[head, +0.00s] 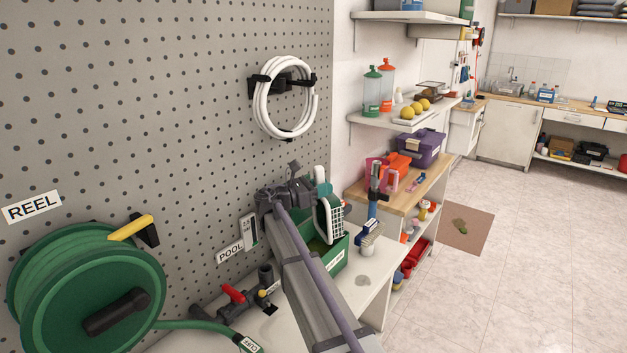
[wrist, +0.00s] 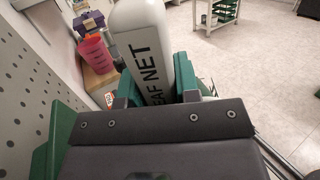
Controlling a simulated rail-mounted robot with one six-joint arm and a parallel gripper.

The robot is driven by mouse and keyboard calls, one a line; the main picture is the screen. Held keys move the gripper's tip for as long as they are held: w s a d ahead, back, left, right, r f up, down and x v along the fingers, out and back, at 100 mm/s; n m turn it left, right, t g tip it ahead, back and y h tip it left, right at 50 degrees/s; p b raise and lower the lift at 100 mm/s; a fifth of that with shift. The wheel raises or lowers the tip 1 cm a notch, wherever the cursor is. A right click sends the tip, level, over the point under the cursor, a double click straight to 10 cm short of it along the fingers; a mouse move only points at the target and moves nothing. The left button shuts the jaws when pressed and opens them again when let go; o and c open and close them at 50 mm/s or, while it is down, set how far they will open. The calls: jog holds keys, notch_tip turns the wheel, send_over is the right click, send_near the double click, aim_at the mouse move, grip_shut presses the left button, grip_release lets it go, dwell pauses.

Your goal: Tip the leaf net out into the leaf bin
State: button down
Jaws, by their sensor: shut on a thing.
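The leaf net (head: 333,217) is white with an open grid and is tilted nearly upright above the leaf bin in the head view. In the wrist view its white body (wrist: 140,35), lettered LEAF NET, sits between my fingers. My gripper (head: 318,189) is shut on it; its fingers also show in the wrist view (wrist: 156,92). The leaf bin (head: 335,258) is a green box with a white label on the counter, below the net. My arm hides part of the bin, and I cannot see whether leaves are in the net.
A grey pegboard wall with a white coiled hose (head: 286,98) stands at the left. A green hose reel (head: 85,290) and a valve with a red handle (head: 233,294) are near. A blue-handled tool (head: 373,195) and a wooden worktop (head: 420,190) lie right. Floor at right is mostly clear.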

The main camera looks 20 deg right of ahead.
jog(key=w+d+y+p, duration=0.1)
jog(key=d+y+p, duration=0.8)
jog(key=d+p, duration=0.2)
jog(key=d+f+g+y+b, duration=0.1)
jog(key=d+f+y+b, duration=0.2)
jog(key=f+y, duration=0.7)
jog(key=shift+w+d+g+b, duration=0.2)
jog(key=shift+g+b, duration=0.1)
jog(key=shift+b, duration=0.15)
